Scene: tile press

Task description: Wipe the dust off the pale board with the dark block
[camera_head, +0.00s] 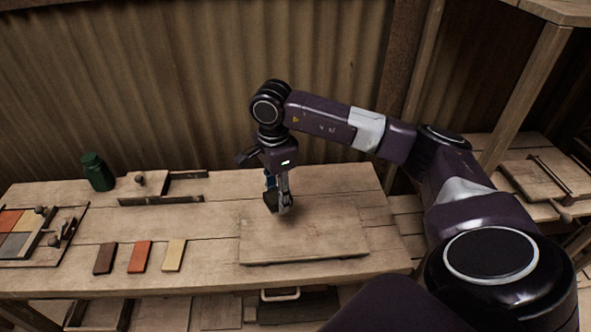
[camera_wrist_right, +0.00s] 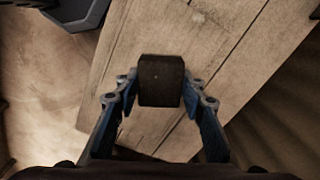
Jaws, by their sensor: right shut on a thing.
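The pale board (camera_head: 318,238) lies flat on the workbench, right of the middle in the head view. Its surface looks faintly mottled, and I cannot make out the dust clearly. My right gripper (camera_head: 284,203) points down near the board's back left part. It is shut on the dark block (camera_head: 271,202). In the wrist view the dark block (camera_wrist_right: 161,80) sits between the two fingers of my right gripper (camera_wrist_right: 160,91). I cannot tell whether the block touches the board. My left gripper is not in view.
Three tiles, brown (camera_head: 105,258), orange (camera_head: 140,256) and yellow (camera_head: 174,255), lie left of the board on the workbench (camera_head: 210,229). A green canister (camera_head: 97,172) stands at the back left. A tray of coloured tiles (camera_head: 72,226) is at the far left.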

